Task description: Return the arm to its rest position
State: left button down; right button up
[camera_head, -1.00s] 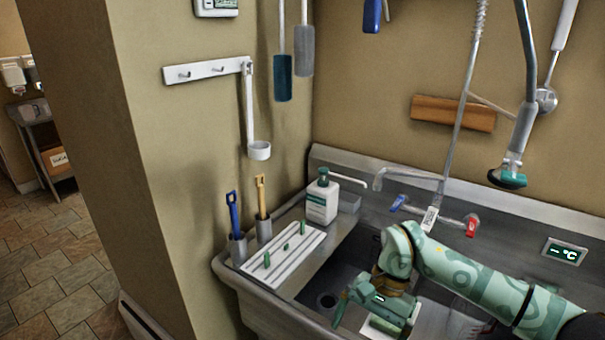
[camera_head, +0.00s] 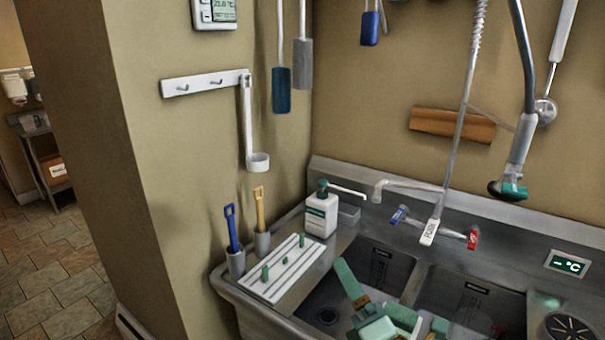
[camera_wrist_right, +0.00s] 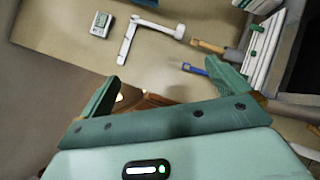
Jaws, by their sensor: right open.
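My right gripper (camera_wrist_right: 163,82) is open in the wrist view. Its two green fingers are wide apart with nothing held between them. In the head view, green parts of my right arm and gripper (camera_head: 372,312) show at the bottom centre, in front of the sink; the rest of the arm is out of frame. My left gripper is not in view.
The steel sink (camera_head: 322,272) lies below, with a soap bottle (camera_head: 321,212), a ribbed white tray (camera_head: 268,283) and two brushes at its left. A white dipper (camera_head: 259,162) hangs from a wall rail (camera_head: 203,84). A spray hose (camera_head: 518,150) hangs at right.

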jog(key=s+d+f+m+g+h, duration=0.3)
jog(key=d+f+m+h, duration=0.2)
jog(key=d+m, duration=0.2)
jog(key=s+d+f+m+g+h, duration=0.2)
jog(key=s+d+f+m+h, duration=0.2)
jog(key=d+f+m+h, duration=0.25)
jog(key=s+d+f+m+g+h, duration=0.1)
jog(key=s+d+f+m+g, duration=0.25)
jog(key=s, duration=0.35)
jog(key=s+d+f+m+g, duration=0.2)
jog(key=s+d+m+g, duration=0.2)
jog(key=s+d, duration=0.15)
jog(key=s+a+f+g+y, duration=0.1)
jog(key=a+f, duration=0.2)
jog(key=f, duration=0.8)
jog(key=s+a+f+g+y, duration=0.1)
jog(key=a+f+y, duration=0.15)
jog(key=f, duration=0.95)
jog(key=s+f+m+g+y, duration=0.1)
jog(key=s+f+m+g, duration=0.1)
jog(key=s+f, duration=1.6)
jog(key=shift+s+a+f+m+g, duration=0.25)
jog(key=shift+s+m+g, duration=0.15)
jog(key=shift+s+g, duration=0.45)
